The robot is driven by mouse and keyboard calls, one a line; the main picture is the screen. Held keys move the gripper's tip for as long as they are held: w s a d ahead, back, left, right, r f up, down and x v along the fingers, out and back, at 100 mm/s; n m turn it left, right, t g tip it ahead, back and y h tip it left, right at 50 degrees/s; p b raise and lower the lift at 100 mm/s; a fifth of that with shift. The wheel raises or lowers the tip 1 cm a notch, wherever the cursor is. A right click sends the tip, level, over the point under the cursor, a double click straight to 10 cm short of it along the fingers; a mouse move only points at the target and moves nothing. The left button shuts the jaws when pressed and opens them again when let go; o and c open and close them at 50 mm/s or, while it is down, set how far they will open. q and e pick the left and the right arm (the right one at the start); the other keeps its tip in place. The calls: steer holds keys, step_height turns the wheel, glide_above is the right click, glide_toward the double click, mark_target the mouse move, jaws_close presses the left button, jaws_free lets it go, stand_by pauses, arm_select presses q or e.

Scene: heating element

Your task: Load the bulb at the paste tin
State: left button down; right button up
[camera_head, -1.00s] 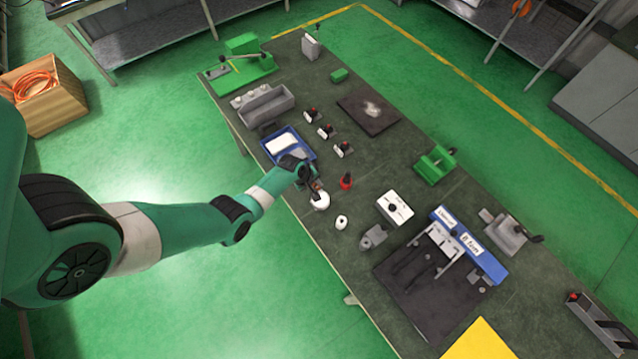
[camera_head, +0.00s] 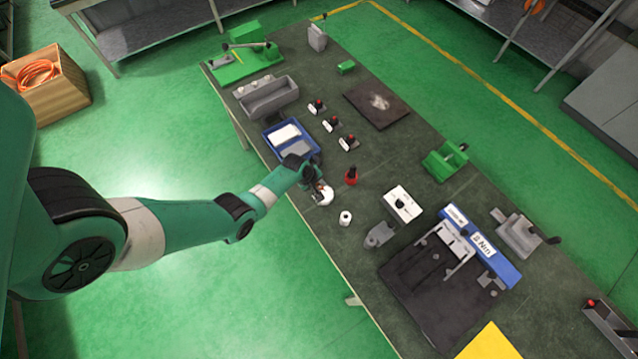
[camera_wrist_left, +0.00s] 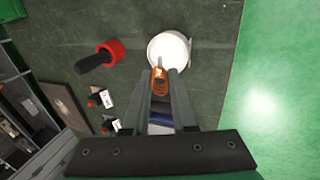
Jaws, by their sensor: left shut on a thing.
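My left gripper (camera_head: 318,184) is shut on a small orange-brown piece, apparently the bulb (camera_wrist_left: 160,82). In the left wrist view the fingers (camera_wrist_left: 161,90) close around it and its end overlaps the near rim of a round white tin. This tin, apparently the paste tin (camera_wrist_left: 169,48), stands on the bench and also shows in the head view (camera_head: 324,198), partly behind the gripper. I cannot tell whether the bulb touches the tin or its contents. My right gripper is not in view.
A red-based tool with a black handle (camera_head: 351,176) stands close beside the tin. A small white cylinder (camera_head: 345,217) is also near. A blue tray (camera_head: 272,137) lies behind the gripper. A white box (camera_head: 402,205) and a blue-railed fixture (camera_head: 493,263) stand to the right.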

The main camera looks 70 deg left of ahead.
arm_select(q)
steer(key=shift+f+b, duration=0.65)
steer(key=shift+f, duration=0.1)
stand_by(1.6)
step_height(320, 180, up, 7)
steer(key=p, duration=0.7)
steer(key=shift+r, duration=0.15)
